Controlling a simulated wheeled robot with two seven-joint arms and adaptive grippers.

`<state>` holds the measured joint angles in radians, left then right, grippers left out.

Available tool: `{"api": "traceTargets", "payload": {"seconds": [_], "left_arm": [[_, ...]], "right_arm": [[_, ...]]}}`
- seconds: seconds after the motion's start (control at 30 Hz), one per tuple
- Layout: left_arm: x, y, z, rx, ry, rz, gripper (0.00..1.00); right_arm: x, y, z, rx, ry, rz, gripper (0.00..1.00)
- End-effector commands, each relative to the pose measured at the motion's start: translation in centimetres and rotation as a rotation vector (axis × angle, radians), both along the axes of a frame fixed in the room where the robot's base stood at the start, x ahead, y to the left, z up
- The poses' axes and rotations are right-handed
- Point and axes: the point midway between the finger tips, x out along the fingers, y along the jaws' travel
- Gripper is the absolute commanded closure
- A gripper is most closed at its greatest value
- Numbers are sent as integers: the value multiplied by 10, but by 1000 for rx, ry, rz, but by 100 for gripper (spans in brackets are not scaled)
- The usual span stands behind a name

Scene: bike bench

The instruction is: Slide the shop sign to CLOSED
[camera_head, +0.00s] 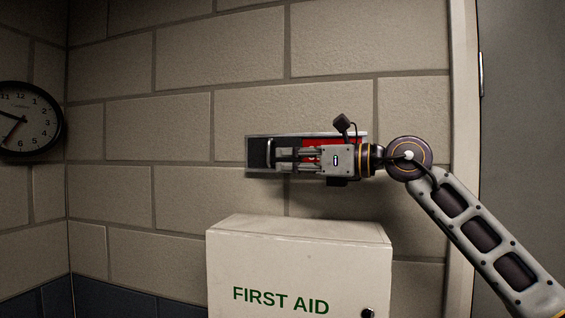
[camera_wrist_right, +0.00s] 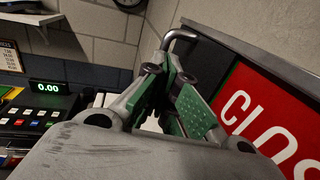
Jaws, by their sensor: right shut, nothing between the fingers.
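The shop sign (camera_head: 257,137) is a long grey-framed box on the block wall. Its left part is a dark panel (camera_head: 257,155) with an upright bar handle (camera_head: 269,152). Red shows at its right, partly behind my right gripper (camera_head: 281,154). In the right wrist view, the red face (camera_wrist_right: 275,115) carries white letters starting "CLOS", cut off by the frame edge. The grey handle (camera_wrist_right: 181,36) shows there just beyond the fingertips. The right gripper is shut and empty, its tips beside the handle; whether they touch it I cannot tell. My left gripper is out of view.
A white first aid box (camera_head: 300,255) stands out below the sign and my right gripper. A round clock (camera_head: 30,120) hangs at the left, and a door frame (camera_head: 464,120) is at the right. The wrist view shows a register with a lit display (camera_wrist_right: 47,87).

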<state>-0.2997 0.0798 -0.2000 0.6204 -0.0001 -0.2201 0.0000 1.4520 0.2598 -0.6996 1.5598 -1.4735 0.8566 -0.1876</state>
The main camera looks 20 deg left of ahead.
Motion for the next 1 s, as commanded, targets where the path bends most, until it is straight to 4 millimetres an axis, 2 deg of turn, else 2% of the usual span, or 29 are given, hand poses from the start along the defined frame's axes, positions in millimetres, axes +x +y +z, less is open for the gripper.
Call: {"api": "traceTargets", "payload": {"seconds": [0.17, 0.7, 1.0], "left_arm": [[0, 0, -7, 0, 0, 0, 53], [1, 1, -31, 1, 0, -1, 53], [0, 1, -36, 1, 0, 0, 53]], "right_arm": [[1, -18, -1, 2, -1, 0, 100], [-14, -94, -1, 1, -1, 1, 100], [-18, -113, 0, 1, 0, 3, 100]]}}
